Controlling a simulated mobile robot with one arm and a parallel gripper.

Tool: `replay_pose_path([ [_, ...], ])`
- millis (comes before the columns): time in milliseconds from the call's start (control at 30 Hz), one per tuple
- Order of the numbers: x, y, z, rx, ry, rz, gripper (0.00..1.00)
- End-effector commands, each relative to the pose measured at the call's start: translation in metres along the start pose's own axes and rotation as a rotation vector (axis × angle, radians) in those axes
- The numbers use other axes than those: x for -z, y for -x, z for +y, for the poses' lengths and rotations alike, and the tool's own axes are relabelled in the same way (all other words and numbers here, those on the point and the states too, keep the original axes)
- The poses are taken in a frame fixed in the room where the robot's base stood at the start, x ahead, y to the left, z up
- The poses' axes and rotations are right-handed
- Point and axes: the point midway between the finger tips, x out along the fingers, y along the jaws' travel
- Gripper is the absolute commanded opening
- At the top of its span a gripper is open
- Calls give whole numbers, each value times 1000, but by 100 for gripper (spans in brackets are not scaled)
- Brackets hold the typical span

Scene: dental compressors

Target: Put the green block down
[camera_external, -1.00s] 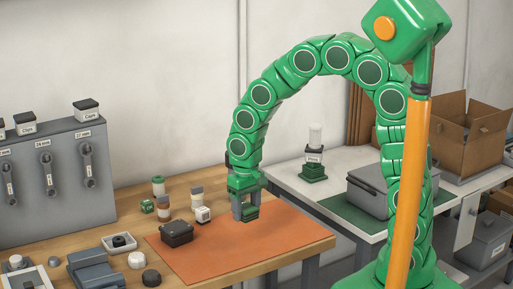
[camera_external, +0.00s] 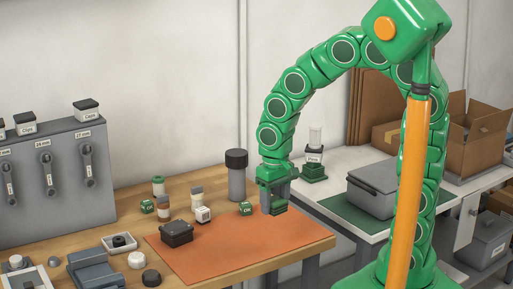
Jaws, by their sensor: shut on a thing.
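My gripper (camera_external: 274,203) hangs down over the back edge of the orange mat (camera_external: 235,250), right of the table's middle. Its grey fingers are shut on a green block (camera_external: 282,208), which shows low between them. The fingers partly hide the block. I cannot tell whether its underside touches the surface or is a little above it.
A small green labelled cube (camera_external: 245,208) stands just left of my gripper. A grey cylinder with a dark lid (camera_external: 237,178) stands behind it. The mat's front and right are clear.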

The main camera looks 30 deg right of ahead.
Motion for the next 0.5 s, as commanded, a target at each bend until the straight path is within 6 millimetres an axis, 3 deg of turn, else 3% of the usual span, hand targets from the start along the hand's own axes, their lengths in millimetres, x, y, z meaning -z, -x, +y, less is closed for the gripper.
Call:
replay_pose_path([
  [167, 21, 10, -16, 0, -25, 7, 22],
  [500, 74, 36, -70, -1, -90, 6, 22],
])
